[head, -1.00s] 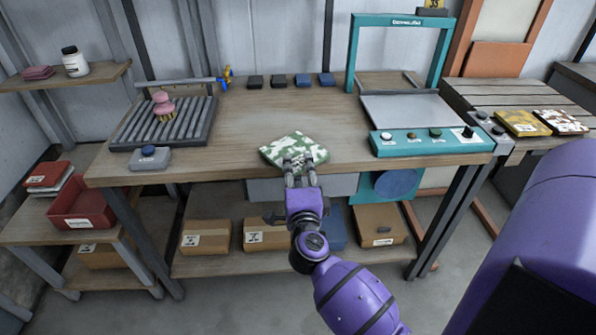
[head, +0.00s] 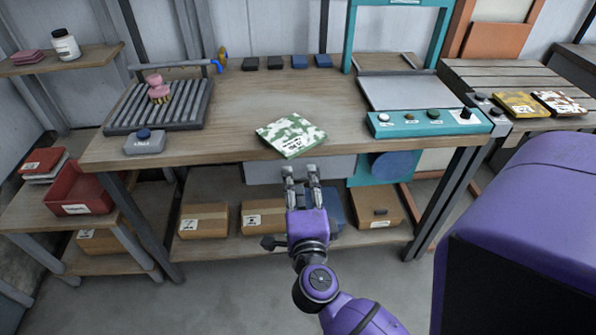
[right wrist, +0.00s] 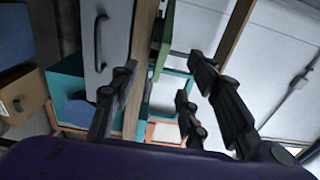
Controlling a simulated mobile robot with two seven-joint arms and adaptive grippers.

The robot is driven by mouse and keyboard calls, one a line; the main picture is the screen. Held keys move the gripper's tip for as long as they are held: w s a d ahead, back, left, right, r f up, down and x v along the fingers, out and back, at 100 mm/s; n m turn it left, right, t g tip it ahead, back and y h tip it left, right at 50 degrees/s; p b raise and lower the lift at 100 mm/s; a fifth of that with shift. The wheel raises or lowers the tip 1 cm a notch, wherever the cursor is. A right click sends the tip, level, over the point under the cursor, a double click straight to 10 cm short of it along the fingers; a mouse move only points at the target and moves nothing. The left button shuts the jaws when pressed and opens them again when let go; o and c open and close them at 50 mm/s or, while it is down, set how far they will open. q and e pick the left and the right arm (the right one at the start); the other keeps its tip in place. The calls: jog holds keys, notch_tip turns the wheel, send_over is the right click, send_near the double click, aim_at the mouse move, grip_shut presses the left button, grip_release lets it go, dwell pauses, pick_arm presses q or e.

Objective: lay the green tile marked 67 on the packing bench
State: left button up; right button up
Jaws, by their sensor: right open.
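The green tile with a white camouflage pattern and a white label (head: 290,134) lies flat near the front edge of the wooden packing bench (head: 240,105). The number on its label is too small to read. My right gripper (head: 302,172) is open and empty, just in front of the bench edge and apart from the tile. In the right wrist view the open fingers (right wrist: 165,100) show with nothing between them, and the tile's green edge (right wrist: 165,38) shows beyond them. My left gripper is not in view.
Several dark blocks (head: 285,63) line the back. A yellow tile (head: 520,104) and a brown-and-white tile (head: 558,103) lie on the right-hand table.

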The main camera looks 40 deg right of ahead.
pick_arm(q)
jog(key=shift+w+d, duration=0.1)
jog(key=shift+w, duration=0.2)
pick_arm(e)
jog(key=shift+s+a, duration=0.2)
jog(key=shift+s, duration=0.1)
